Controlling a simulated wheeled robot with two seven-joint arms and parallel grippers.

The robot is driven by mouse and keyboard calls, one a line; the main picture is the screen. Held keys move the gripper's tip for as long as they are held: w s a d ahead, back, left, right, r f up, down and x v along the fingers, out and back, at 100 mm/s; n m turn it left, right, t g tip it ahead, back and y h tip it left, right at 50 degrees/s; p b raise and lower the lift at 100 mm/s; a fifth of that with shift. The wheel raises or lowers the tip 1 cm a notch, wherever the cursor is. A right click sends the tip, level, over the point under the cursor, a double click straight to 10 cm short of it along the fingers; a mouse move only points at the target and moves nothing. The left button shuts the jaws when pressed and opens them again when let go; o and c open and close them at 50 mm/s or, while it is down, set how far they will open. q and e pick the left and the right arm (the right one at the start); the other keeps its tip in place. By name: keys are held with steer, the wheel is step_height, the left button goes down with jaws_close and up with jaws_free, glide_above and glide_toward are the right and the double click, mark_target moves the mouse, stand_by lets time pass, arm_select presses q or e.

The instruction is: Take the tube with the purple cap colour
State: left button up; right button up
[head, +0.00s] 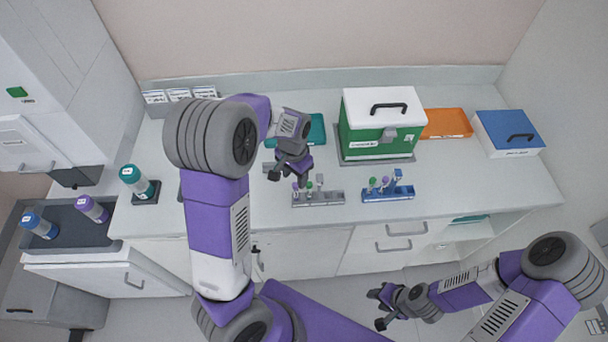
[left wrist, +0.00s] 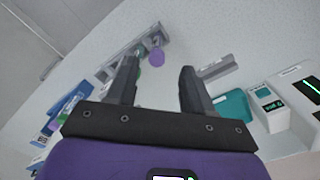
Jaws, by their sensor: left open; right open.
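A tube with a purple cap (head: 296,187) stands at the left end of the grey rack (head: 325,200), with a green-capped tube (head: 309,186) beside it. My left gripper (head: 287,179) is open and empty, just above and left of that rack. In the left wrist view the purple cap (left wrist: 157,58) shows beyond the gap between the open fingers (left wrist: 158,72), and nothing is held. Another purple-capped tube (head: 384,182) stands in the blue rack (head: 388,196) to the right. My right gripper (head: 377,308) is open and empty, low in front of the counter.
A green box (head: 360,138) stands behind the racks, with a teal tray (head: 317,130) to its left and an orange tray (head: 447,123) to its right. Large bottles with blue, purple and teal caps stand at the left. The counter right of the blue rack is clear.

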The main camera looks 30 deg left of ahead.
mark_target(296, 190)
arm_select(q)
steer(key=shift+s+f, duration=0.3)
steer(key=shift+f, duration=0.15)
step_height(296, 190, down, 6)
steer(key=shift+d+f, duration=0.15)
steer(key=shift+f, duration=0.05)
steer(key=c, duration=0.9)
